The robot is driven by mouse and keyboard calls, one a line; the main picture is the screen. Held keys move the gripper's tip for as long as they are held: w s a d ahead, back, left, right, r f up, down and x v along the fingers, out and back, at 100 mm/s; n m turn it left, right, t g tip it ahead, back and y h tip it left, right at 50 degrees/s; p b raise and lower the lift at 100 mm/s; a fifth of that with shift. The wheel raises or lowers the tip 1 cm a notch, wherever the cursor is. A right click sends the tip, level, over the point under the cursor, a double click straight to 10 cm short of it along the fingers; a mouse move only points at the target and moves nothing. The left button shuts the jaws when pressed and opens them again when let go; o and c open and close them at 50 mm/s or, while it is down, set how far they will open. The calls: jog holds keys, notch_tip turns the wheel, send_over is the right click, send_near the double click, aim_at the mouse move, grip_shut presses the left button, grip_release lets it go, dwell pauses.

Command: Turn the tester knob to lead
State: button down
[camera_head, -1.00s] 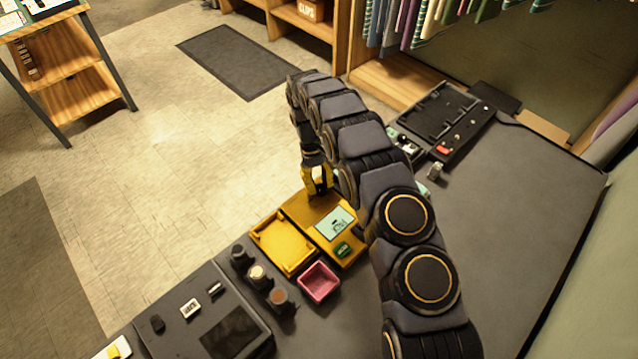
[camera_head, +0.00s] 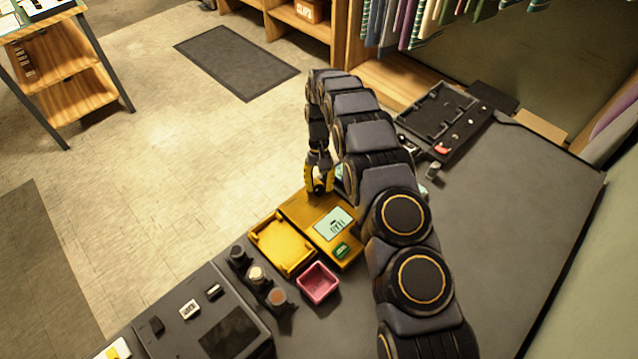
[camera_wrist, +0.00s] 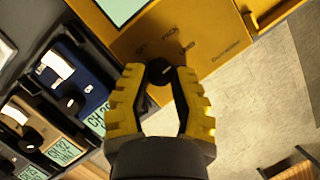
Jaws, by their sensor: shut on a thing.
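The tester is a yellow box (camera_head: 345,255) on the dark bench, with a pale screen (camera_head: 334,223) and a green label. The screen's text looks like LEAD, but it is small and rotated. The black knob (camera_wrist: 160,71) has a white mark and sits between my fingertips. My gripper (camera_head: 319,188) is at the tester's far end, shut on the knob; it also shows in the wrist view (camera_wrist: 160,76). The arm hides the knob in the head view.
A yellow tray (camera_head: 268,250) adjoins the tester, with a pink bin (camera_head: 318,295) and several small round pots in front. Channel units with CH labels (camera_wrist: 98,122) stand left in the wrist view. A black tray (camera_head: 440,120) lies behind. The bench's right side is clear.

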jog(key=shift+f, duration=0.15)
jog(key=c, duration=0.8)
grip_release()
jog(key=v, duration=0.6)
jog(key=shift+w+r, duration=0.15)
jog(key=shift+r, duration=0.05)
jog(key=shift+w+r, duration=0.15)
jog(key=shift+r, duration=0.4)
